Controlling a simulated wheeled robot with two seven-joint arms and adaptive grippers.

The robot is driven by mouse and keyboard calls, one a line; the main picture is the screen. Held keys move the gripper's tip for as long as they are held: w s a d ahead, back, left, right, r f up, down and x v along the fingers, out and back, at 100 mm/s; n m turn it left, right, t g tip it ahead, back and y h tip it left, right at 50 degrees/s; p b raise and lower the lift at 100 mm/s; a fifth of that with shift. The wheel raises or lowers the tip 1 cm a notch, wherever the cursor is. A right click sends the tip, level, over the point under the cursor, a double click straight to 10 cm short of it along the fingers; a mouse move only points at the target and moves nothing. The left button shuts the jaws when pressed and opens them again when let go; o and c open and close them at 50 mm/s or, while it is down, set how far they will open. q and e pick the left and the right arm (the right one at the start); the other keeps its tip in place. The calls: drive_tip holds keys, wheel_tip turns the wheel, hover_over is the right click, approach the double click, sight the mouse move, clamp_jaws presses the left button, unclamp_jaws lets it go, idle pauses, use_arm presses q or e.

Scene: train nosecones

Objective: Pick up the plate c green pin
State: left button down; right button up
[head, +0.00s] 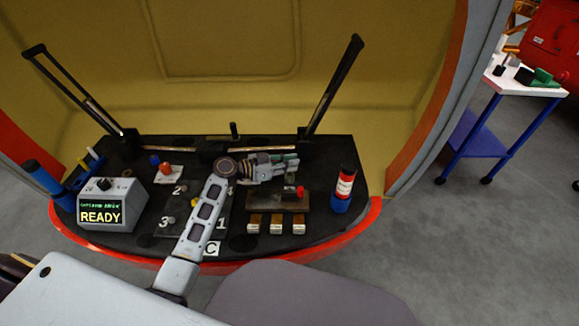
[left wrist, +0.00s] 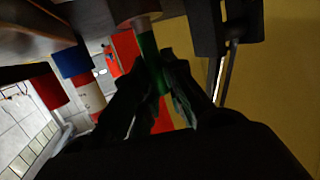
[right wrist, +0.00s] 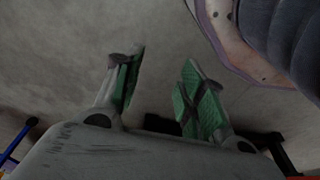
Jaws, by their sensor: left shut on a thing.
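The green pin (left wrist: 150,62) shows in the left wrist view between the fingertips of my left gripper (left wrist: 153,80). Its pale grey end points at a dark block at the top of that picture; I cannot tell whether it is still seated there. In the head view my left gripper (head: 280,167) is over the right half of the dark console, behind the brown block, and the pin cannot be told apart from the fingers. A white C label (head: 212,248) is on the console front. My right gripper (right wrist: 160,85) is open and empty above grey floor.
The dark console (head: 300,238) holds a grey READY box (head: 112,205), a brown block (head: 262,205) with a red knob (head: 300,191), and a red, white and blue canister (head: 344,188). Two black bars (head: 335,82) rise at the back. A white-topped cart (head: 510,82) stands right.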

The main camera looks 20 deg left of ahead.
use_arm(q)
wheel_tip(320, 180, up, 7)
drive_tip(key=shift+r+p, duration=0.1)
drive_tip(key=shift+p, duration=0.35)
drive_tip(key=shift+r, duration=0.5)
use_arm(e)
drive_tip(key=f, duration=0.2)
drive_tip(key=s+d+f, duration=0.1)
drive_tip(key=shift+d+f, duration=0.1)
drive_tip(key=shift+f, duration=0.2)
